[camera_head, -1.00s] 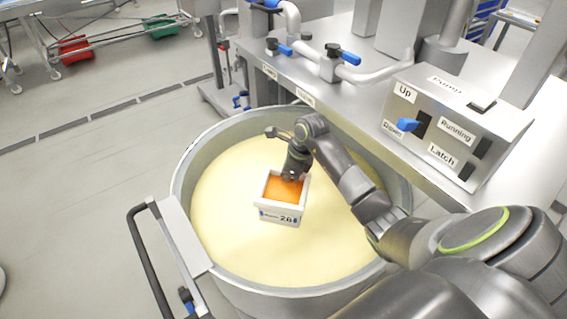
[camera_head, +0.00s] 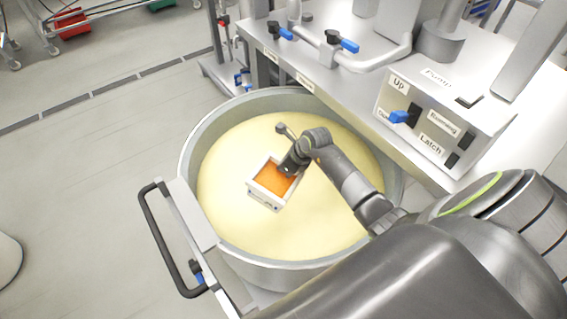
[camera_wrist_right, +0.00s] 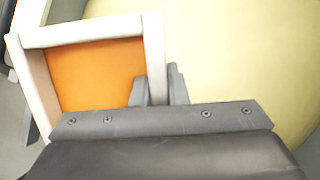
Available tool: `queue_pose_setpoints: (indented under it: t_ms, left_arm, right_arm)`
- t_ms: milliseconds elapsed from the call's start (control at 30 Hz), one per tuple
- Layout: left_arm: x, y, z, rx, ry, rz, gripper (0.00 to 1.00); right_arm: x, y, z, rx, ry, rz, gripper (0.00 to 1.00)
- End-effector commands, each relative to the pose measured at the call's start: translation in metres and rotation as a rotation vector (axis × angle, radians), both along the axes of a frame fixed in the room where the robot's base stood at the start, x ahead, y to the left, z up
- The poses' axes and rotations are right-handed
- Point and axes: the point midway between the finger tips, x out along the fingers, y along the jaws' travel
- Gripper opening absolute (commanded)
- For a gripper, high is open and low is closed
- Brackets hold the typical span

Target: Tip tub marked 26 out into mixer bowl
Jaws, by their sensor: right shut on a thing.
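The white tub (camera_head: 263,202) holds an orange filling and is over the mixer bowl (camera_head: 187,172), above its pale yellow contents. Its marking is too small to read now; 26 showed on its front a second ago. It looks tilted in the head view, with the filling still inside. My right gripper (camera_head: 290,169) is shut on the tub's wall at its right side. In the right wrist view the tub (camera_wrist_right: 153,45) is at the left, and the fingers of my gripper (camera_wrist_right: 158,90) pinch its rim. My left gripper is not in view.
A control box (camera_head: 430,122) with Up, Running and Latch labels stands on the steel bench right of the bowl. Blue-handled valves (camera_head: 342,43) and pipes are behind. A black handle (camera_head: 165,245) sticks out at the bowl's left.

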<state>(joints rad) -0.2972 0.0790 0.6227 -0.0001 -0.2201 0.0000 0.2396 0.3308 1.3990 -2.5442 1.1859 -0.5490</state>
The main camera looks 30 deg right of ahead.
Motion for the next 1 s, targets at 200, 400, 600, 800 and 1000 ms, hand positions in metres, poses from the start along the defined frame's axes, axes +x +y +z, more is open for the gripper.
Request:
queue_pose_setpoints:
  t_ms: [200,400,600,800,1000]
  left_arm:
    - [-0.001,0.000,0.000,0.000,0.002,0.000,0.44]
    - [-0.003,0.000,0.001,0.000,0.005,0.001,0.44]
    - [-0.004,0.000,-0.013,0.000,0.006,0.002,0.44]
    - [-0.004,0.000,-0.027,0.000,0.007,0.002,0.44]
    - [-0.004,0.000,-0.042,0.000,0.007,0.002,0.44]
  right_arm:
    - [0.001,0.000,-0.009,0.076,-0.135,-0.002,0.00]
    - [0.001,0.000,-0.015,0.146,-0.257,-0.001,0.00]
    - [0.001,0.000,-0.023,0.186,-0.335,-0.001,0.00]
    - [0.000,-0.001,-0.027,0.217,-0.390,-0.003,0.00]
    - [-0.002,-0.002,-0.026,0.240,-0.433,-0.001,0.00]
